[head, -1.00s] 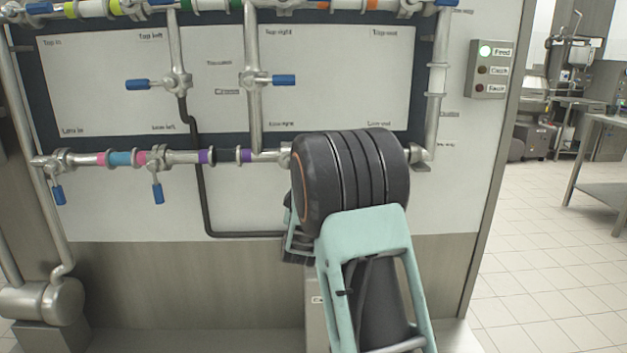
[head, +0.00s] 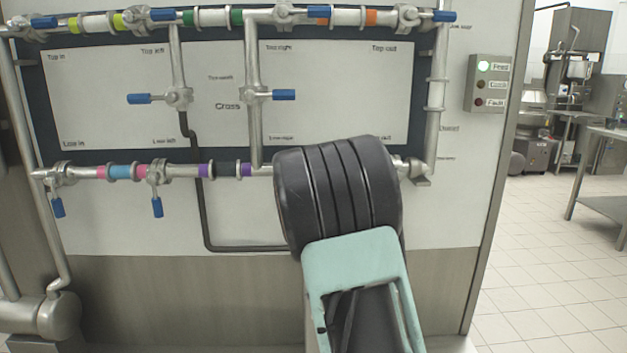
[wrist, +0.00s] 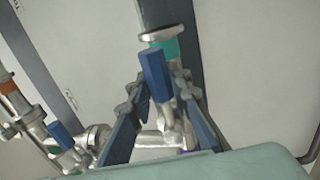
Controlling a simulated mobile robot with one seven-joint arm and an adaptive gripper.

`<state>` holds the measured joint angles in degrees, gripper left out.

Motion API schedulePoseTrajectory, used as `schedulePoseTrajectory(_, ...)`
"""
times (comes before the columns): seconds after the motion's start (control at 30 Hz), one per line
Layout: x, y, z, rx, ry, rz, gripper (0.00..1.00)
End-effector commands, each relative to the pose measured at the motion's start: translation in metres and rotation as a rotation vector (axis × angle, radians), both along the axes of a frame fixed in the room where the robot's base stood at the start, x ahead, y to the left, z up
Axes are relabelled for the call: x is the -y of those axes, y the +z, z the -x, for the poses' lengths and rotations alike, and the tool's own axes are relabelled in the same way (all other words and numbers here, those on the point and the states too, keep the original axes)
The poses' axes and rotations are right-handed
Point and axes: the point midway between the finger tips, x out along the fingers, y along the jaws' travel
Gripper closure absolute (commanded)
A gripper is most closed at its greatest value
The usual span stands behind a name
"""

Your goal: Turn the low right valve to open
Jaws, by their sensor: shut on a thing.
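The low right valve is hidden behind my arm in the head view; its panel label (head: 281,138) shows just above. In the wrist view a valve with a blue handle (wrist: 157,75) sits on a metal pipe with a teal band (wrist: 170,48). My gripper (wrist: 160,82) has one finger on each side of this handle and is shut on it. The handle slants slightly up and left in that view. How far the valve is turned is unclear. In the head view my gripper is hidden behind my dark wrist.
Another valve with a blue handle (wrist: 62,135) is at left in the wrist view, near an orange-banded pipe. In the head view, low left valve (head: 157,180) and cross valves (head: 177,98) are left of my arm. An indicator box (head: 489,84) shows its top lamp, Feed, lit.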

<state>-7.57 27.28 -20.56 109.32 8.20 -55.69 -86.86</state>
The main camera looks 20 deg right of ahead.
Motion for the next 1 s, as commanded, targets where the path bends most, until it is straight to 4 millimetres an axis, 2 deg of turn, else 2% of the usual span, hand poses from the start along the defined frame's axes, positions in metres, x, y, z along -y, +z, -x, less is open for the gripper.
schedulePoseTrajectory(0.43,0.0008,0.0028,0.0001,0.001,-0.001,0.013,1.0)
schedulePoseTrajectory(0.47,0.0007,0.0029,0.0001,0.001,-0.001,0.013,0.8)
schedulePoseTrajectory(0.6,0.0006,0.0025,0.0,0.0,0.0,0.012,0.64)
schedulePoseTrajectory(1.0,-0.0016,0.0005,0.0048,-0.002,0.0,0.009,0.63)
